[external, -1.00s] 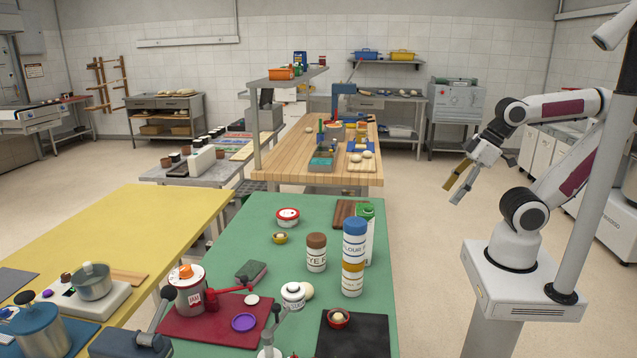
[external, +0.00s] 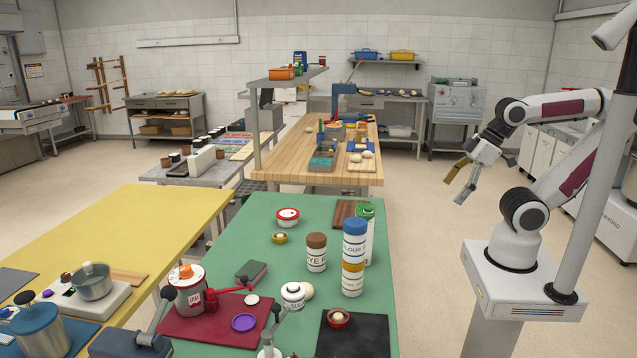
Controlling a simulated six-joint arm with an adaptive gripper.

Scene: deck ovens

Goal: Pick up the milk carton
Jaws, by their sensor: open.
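A tall white container with a green top, which looks like the milk carton (external: 368,247), stands upright near the right edge of the green table (external: 230,240). A tall cylinder with a blue lid, the flour canister (external: 354,262), stands in front of it and hides much of its left and lower part. My gripper (external: 454,191) is open and empty. It hangs in the air to the right of the green table, apart from the carton, with its fingers pointing down and left.
A brown-lidded jar (external: 316,253) stands left of the canister. A dark brown board (external: 346,214) lies behind the carton. A black mat with a small red bowl (external: 338,317) is in front. Floor is clear between table and my base.

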